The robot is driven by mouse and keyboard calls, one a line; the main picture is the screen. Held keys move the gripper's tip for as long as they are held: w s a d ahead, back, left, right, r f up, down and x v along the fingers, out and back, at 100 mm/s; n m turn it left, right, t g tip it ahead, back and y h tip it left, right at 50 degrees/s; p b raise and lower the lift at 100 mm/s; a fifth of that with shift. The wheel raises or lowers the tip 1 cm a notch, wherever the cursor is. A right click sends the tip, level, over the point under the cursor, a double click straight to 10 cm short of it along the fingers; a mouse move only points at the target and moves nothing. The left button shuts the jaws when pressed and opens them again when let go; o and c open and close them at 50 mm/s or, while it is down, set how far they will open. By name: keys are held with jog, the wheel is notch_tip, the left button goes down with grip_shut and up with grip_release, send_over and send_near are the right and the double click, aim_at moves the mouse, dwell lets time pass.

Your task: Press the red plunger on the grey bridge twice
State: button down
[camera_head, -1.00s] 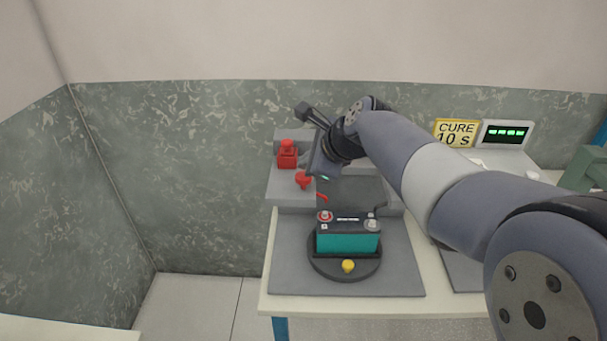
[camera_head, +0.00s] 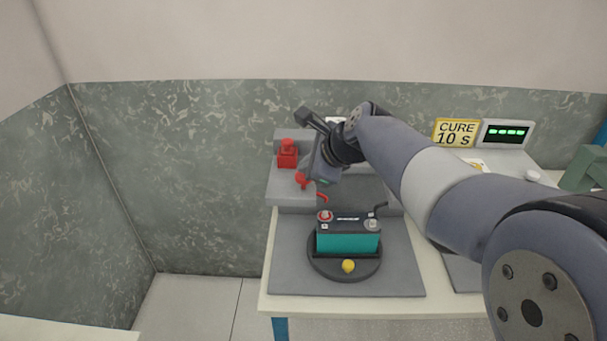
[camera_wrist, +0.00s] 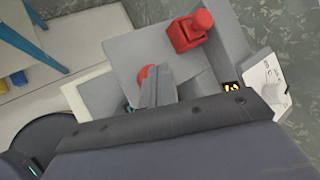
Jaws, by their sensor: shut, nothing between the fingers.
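A grey bridge (camera_head: 286,190) stands at the back of the bench, behind the battery. A round red plunger (camera_head: 301,180) shows on it beside my gripper, partly covered in the head view. In the wrist view the red plunger (camera_wrist: 147,73) shows as a rounded edge behind my fingers. My gripper (camera_wrist: 152,76) is shut and empty, its fingertips over or beside the plunger; I cannot tell whether they touch it. In the head view my gripper (camera_head: 310,183) points down and left, its fingertips hard to make out.
A red block with a knob (camera_head: 288,155) stands behind-left of the plunger and also shows in the wrist view (camera_wrist: 189,32). A teal battery (camera_head: 347,237) sits on a dark round turntable (camera_head: 330,272) in front. A small orange display (camera_wrist: 232,88) is right of my fingers.

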jog(key=shift+f+b, duration=0.55)
jog(key=shift+f, duration=0.35)
dwell(0.4)
dwell(0.4)
jog(key=shift+r+p, duration=1.45)
jog(key=shift+r, duration=0.1)
notch_tip(320, 180, up, 5)
jog(key=p, duration=0.5)
